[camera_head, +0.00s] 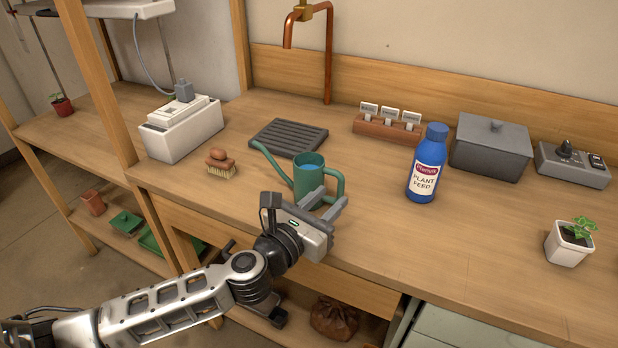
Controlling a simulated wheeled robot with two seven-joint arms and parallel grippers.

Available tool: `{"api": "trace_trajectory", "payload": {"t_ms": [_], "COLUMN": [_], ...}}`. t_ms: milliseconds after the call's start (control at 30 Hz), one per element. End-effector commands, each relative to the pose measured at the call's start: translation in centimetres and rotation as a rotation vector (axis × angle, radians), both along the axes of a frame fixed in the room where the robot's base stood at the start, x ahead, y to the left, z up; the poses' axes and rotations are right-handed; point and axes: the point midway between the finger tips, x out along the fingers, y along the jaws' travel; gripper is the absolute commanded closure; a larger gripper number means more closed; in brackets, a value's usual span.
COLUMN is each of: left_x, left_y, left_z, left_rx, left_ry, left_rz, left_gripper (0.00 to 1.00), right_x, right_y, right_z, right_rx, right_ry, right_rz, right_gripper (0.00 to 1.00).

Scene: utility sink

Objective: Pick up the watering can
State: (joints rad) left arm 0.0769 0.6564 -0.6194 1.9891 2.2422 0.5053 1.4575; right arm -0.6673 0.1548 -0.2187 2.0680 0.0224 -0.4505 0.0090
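A small green watering can (308,178) stands upright on the wooden counter, with its spout to the left and its handle to the right. Its inside shows blue, like water. My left gripper (331,203) is right in front of the can, at its lower right. Its two grey fingers are apart and point toward the can's handle side. The fingers hide the lower part of the can and handle, and I cannot tell whether they touch it. My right gripper is out of view.
A copper tap (328,50) hangs behind.

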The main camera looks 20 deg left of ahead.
Motion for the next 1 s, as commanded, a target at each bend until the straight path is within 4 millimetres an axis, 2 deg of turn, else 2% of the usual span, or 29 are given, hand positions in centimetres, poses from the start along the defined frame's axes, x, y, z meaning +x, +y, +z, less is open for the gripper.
{"api": "trace_trajectory", "payload": {"t_ms": [167,433,733,767,867,1000], "left_x": [1.3,5.0,5.5,5.5,5.5,5.5], "left_y": [-0.2,-0.8,-1.0,-1.0,-1.0,-1.0], "left_z": [0.3,0.6,0.5,0.5,0.5,0.6], "left_rx": [0.001,0.002,0.001,0.001,0.001,0.002], "left_ry": [-0.002,-0.001,0.002,0.002,0.001,-0.003], "left_rz": [0.000,0.001,-0.001,-0.001,0.000,0.000], "left_gripper": [0.67,0.67,0.67,0.72,1.00,1.00], "right_x": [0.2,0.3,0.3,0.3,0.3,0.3], "right_y": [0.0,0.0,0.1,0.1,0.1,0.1], "right_z": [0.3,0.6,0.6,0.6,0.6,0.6], "right_rx": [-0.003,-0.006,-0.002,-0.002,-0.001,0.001], "right_ry": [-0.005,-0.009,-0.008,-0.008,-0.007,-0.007], "right_rz": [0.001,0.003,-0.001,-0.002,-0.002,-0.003], "right_gripper": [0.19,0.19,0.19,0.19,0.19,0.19]}}
